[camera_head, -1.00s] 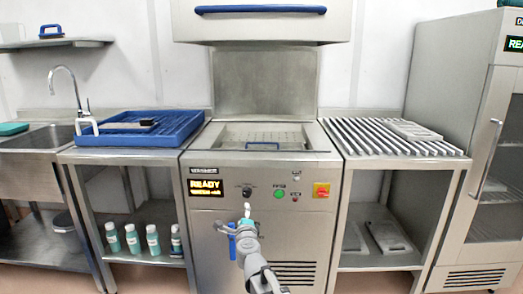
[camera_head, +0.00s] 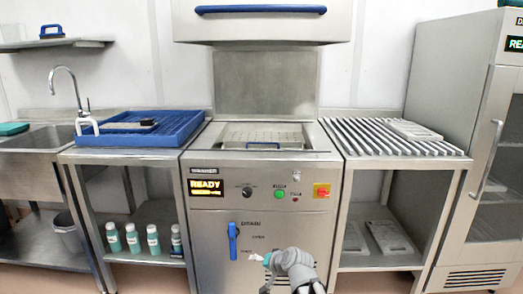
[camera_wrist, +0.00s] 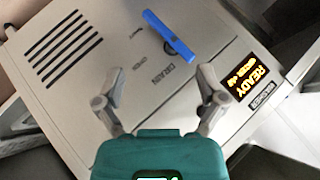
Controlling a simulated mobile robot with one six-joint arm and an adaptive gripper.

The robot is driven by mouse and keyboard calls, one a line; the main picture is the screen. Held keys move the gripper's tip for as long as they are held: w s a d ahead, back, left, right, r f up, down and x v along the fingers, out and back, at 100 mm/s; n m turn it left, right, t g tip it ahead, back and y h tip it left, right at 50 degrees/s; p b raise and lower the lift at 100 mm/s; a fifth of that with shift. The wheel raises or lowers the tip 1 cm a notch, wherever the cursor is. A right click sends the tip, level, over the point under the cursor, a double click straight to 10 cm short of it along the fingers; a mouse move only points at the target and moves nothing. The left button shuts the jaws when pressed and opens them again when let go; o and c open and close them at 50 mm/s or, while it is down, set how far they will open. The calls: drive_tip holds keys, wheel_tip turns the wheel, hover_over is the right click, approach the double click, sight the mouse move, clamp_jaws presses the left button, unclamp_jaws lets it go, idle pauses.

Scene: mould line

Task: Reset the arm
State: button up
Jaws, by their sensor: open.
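My gripper (camera_head: 257,257) is low in front of the machine's front panel in the head view, to the right of the blue drain handle (camera_head: 232,243). In the wrist view my gripper (camera_wrist: 158,85) has its two grey fingers spread apart with nothing between them. The drain handle (camera_wrist: 170,36) lies beyond the fingertips there, apart from them. In the head view it hangs upright. My arm is folded low at the bottom of the picture.
The steel machine (camera_head: 210,255) has its hood (camera_head: 262,28) raised, and its display (camera_head: 206,187) reads READY. A blue tray (camera_head: 186,139) sits on the left table, a slatted rack (camera_head: 360,140) on the right. Several bottles (camera_head: 133,238) stand on the lower left shelf.

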drive_tip(key=s+d+f+n+g+h, duration=0.1)
drive_tip(key=s+d+f+g+h, duration=0.15)
drive_tip(key=s+d, duration=0.3)
drive_tip(key=s+d+f+n+g+h+p, duration=0.1)
drive_tip(key=s+d+f+g+h, duration=0.1)
drive_tip(key=s+d+g, duration=0.3)
drive_tip(key=s+d+f+n+h, duration=0.1)
drive_tip(key=s+d+f+h, duration=0.2)
drive_tip(key=d, duration=0.4)
wheel_tip(320, 180, up, 34)
drive_tip(key=s+p, duration=0.1)
drive_tip(key=p, duration=3.2)
drive_tip(key=shift+a+r, duration=0.2)
